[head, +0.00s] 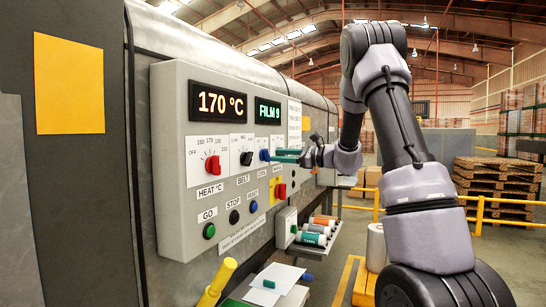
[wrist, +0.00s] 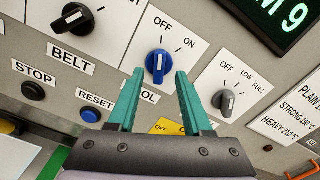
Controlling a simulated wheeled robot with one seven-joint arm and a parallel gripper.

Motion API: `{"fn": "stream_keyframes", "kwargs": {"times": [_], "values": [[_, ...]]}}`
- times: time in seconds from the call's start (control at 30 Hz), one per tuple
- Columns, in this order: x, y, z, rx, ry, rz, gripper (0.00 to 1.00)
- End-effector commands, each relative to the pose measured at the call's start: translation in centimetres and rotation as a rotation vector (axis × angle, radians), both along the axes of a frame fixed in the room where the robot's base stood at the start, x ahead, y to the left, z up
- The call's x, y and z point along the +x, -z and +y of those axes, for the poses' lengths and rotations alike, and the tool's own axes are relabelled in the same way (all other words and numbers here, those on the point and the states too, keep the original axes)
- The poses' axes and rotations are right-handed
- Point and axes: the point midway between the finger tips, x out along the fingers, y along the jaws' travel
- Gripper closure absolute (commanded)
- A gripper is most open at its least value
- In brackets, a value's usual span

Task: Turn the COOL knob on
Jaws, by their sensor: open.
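The blue COOL knob (wrist: 158,66) sits on a white plate marked OFF and ON. Its white pointer line points up, roughly toward OFF. Its label is partly covered by my left finger, leaving "OL" readable. My gripper (wrist: 158,75) is open and empty, with one teal finger on each side of the blue knob in the picture. I cannot tell whether either finger touches it. In the head view the blue knob (head: 264,155) is just left of my gripper (head: 286,155), which reaches the panel from the right.
The black BELT knob (wrist: 73,20) and a grey OFF/LOW/FULL knob (wrist: 227,102) flank it. The blue RESET button (wrist: 90,115) and the black STOP button (wrist: 33,90) are below left. A red button (head: 281,190) on yellow and a rack of rollers (head: 315,236) are lower.

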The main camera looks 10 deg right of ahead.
Motion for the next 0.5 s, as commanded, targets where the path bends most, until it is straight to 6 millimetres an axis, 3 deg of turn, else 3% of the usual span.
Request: {"fn": "stream_keyframes", "kwargs": {"times": [0.2, 0.5], "values": [[1.5, 0.0, 2.1, 0.000, -0.001, -0.001, 0.50], [1.8, 0.0, 2.4, -0.001, 0.000, 0.001, 0.50]]}}
